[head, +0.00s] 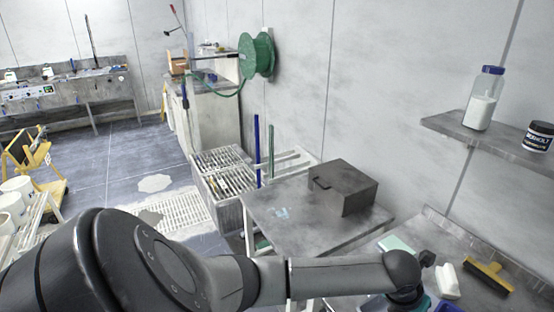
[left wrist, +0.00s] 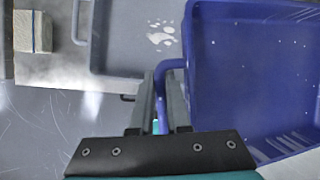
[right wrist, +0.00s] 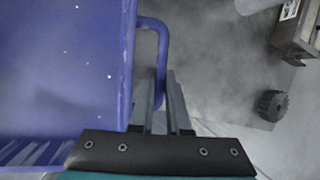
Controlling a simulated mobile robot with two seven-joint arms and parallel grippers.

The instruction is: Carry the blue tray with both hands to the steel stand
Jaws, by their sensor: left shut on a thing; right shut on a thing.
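The blue tray (left wrist: 255,75) fills the right of the left wrist view, and its floor shows light specks. My left gripper (left wrist: 160,90) is shut on the tray's handle at its left side. In the right wrist view the tray (right wrist: 60,70) lies at left, and my right gripper (right wrist: 165,95) is shut on the looped handle (right wrist: 160,35) at its other side. In the head view both grippers are hidden; a small blue patch at the bottom right may be part of the tray. A steel-topped stand (head: 270,212) stands in the middle of the head view.
A dark box (head: 343,187) sits on the right part of the stand's top; its left part is mostly clear. A slatted rack (head: 222,172) is to its left. A wall shelf (head: 490,138) holds a bottle and a jar. A yellow-black brush (head: 488,276) lies at right.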

